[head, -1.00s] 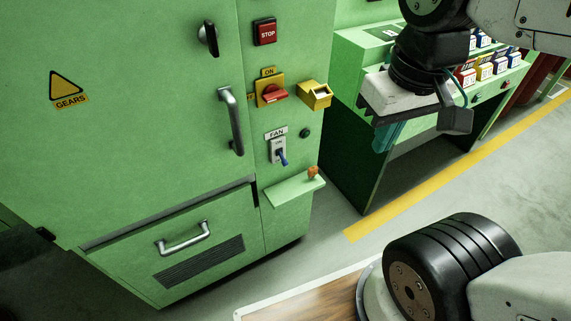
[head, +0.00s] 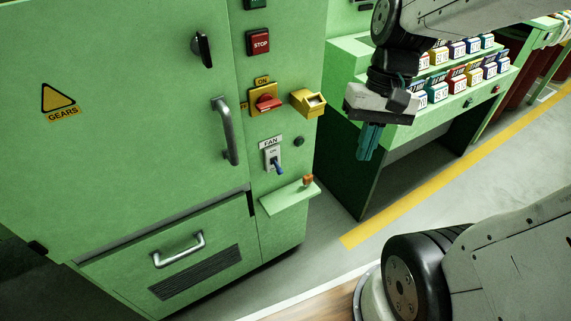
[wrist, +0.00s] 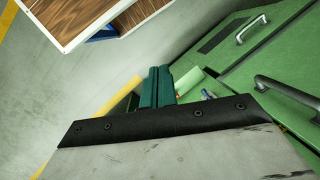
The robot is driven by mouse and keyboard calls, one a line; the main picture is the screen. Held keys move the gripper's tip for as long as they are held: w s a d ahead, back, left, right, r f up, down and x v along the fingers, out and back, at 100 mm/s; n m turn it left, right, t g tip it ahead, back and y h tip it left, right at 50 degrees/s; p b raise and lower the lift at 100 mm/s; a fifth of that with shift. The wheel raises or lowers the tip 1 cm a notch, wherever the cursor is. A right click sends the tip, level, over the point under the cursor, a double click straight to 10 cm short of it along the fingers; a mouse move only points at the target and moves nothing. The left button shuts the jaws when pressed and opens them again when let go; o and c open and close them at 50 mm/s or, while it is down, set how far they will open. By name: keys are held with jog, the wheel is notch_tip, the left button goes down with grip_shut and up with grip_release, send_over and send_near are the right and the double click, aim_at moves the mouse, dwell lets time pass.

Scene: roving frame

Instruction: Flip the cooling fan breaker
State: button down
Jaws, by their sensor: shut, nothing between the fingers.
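The fan breaker (head: 271,155) is a light grey plate under a FAN label on the green cabinet's narrow right panel. Its blue-tipped lever (head: 279,167) points down and slightly right, with ON printed above it. My gripper (head: 367,156) has teal fingers pressed together, pointing down. It is to the right of the breaker in the head view, apart from it and empty. In the wrist view the shut fingers (wrist: 159,76) point towards the floor and cabinet. A small blue bit beside them may be the lever; the plate is mostly hidden there.
A red rotary switch (head: 265,102), a yellow box (head: 308,102) and a STOP button (head: 259,42) are above the breaker. A green shelf (head: 287,198) with an orange object juts out below. A door handle (head: 225,130) is to the left. A green bench (head: 350,150) stands behind my gripper.

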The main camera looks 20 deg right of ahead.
jog(key=w+d+f+m+t+y, duration=0.2)
jog(key=w+f+m, duration=0.3)
jog(key=w, duration=0.4)
jog(key=w+d+f+m+t+y, duration=0.2)
jog(key=w+d+f+m+y, duration=0.1)
jog(key=w+d+f+m, duration=0.2)
jog(key=w+f, duration=0.2)
jog(key=w, duration=0.2)
jog(key=shift+w+m+t+y, duration=0.2)
jog(key=shift+m+t+y, duration=0.1)
jog(key=shift+m+t, duration=0.1)
jog(key=shift+f, duration=0.1)
send_near(280, 168)
jog(key=w+a+f, duration=0.2)
jog(key=a+f, duration=0.1)
jog(key=f, duration=0.5)
jog(key=shift+w+a+f, duration=0.2)
jog(key=shift+s+r, duration=0.15)
jog(key=shift+r, duration=1.35)
dwell(0.8)
